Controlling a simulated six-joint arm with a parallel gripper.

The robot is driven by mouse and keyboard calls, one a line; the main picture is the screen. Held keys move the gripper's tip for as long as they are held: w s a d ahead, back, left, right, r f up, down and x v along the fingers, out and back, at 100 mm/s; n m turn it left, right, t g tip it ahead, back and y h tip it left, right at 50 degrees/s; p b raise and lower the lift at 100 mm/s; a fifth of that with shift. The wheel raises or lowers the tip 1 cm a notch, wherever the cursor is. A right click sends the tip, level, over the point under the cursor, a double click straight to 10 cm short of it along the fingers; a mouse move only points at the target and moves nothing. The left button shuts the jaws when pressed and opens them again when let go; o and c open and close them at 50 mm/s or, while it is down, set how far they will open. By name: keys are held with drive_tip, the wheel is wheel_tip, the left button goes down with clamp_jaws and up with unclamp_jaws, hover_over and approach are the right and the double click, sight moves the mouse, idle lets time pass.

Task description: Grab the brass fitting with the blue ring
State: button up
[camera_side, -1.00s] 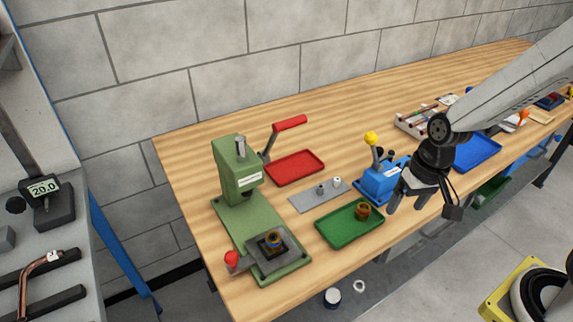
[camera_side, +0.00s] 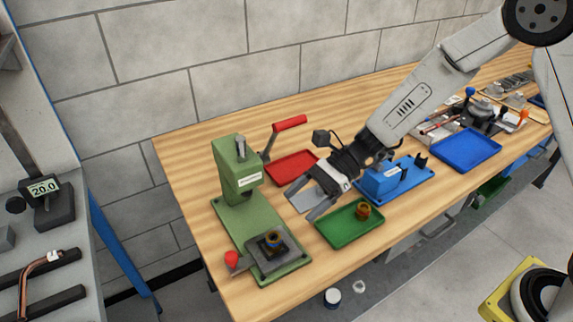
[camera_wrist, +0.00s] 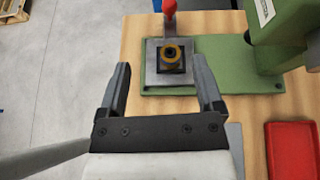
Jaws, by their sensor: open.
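The brass fitting (camera_side: 273,240) sits in a dark square holder on the grey plate of the green press, at the front left of the bench. A little blue shows on it in the side view. In the wrist view the fitting (camera_wrist: 172,53) appears from above as a yellow ring around a dark centre, beyond my fingertips. My gripper (camera_side: 300,203) is open and empty, above the bench between the press and the green tray. It also shows in the wrist view (camera_wrist: 162,82), with its two fingers well apart and the fitting ahead between their lines.
Another brass fitting (camera_side: 363,209) stands in the green tray (camera_side: 335,232). The green press column (camera_side: 238,172) with its red handle (camera_side: 290,123) rises behind the holder. A red-knobbed clamp (camera_side: 232,259) is at its left. A red tray (camera_side: 285,168) and blue tool (camera_side: 385,180) lie nearby.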

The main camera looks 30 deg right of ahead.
sight(280, 236)
drive_tip(key=shift+w+a+r+m+y, duration=0.15)
drive_tip(key=shift+w+a+m+y, duration=0.25)
drive_tip(key=shift+w, duration=0.1)
drive_tip(key=shift+f, duration=2.9)
drive_tip(key=shift+f, duration=0.1)
drive_tip(key=shift+f, duration=0.5)
drive_tip(key=shift+x, duration=2.45)
drive_tip(key=shift+c, duration=0.2)
clamp_jaws()
